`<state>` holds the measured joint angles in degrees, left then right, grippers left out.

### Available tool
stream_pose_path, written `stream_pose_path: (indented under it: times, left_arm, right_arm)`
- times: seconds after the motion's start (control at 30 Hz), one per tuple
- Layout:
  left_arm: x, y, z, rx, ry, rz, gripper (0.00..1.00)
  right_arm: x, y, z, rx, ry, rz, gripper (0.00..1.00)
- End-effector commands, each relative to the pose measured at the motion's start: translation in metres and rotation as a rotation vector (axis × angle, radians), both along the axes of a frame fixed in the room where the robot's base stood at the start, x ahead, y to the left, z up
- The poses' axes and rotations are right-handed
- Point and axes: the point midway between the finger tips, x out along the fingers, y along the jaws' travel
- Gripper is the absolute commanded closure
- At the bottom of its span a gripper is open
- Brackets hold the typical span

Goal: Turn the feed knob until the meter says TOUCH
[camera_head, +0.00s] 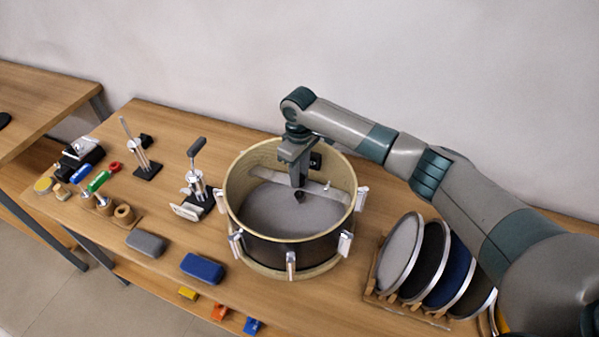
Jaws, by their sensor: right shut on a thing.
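My right gripper (299,188) reaches down into a round drum-like shell (262,247) and is shut on a small dark knob (299,197), mostly hidden by the fingers. The knob sits by a pale bar (335,191) that spans the inside of the shell, above a grey disc floor (275,215). A small dark box (316,160) on the far inner wall, behind the gripper, may be the meter; no reading is legible. My left gripper is not in view.
Round mesh pads (401,250) stand in a wooden rack at right. A grey block (146,243) and a blue block (202,268) lie in front. Small coloured parts crowd the table's left end.

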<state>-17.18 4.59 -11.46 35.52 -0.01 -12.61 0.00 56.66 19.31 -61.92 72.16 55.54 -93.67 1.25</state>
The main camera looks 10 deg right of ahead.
Motion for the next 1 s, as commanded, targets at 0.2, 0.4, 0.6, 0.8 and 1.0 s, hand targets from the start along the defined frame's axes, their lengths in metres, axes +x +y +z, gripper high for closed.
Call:
stream_pose_path:
  times: [0.2,0.4,0.6,0.8,1.0]
  left_arm:
    - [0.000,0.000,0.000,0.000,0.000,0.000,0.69]
    - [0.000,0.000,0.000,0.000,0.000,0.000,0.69]
    - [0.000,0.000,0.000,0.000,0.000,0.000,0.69]
    - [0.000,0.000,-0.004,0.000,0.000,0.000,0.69]
    - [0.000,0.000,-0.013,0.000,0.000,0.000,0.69]
  right_arm:
    - [0.001,0.000,0.001,0.001,-0.004,0.000,0.96]
    - [0.001,0.000,0.001,0.001,-0.002,0.001,0.55]
    - [0.001,0.000,0.001,0.000,-0.001,0.001,0.55]
    - [0.001,0.000,0.008,0.002,-0.004,0.001,0.55]
    - [0.001,0.000,0.030,0.001,-0.004,0.002,0.55]
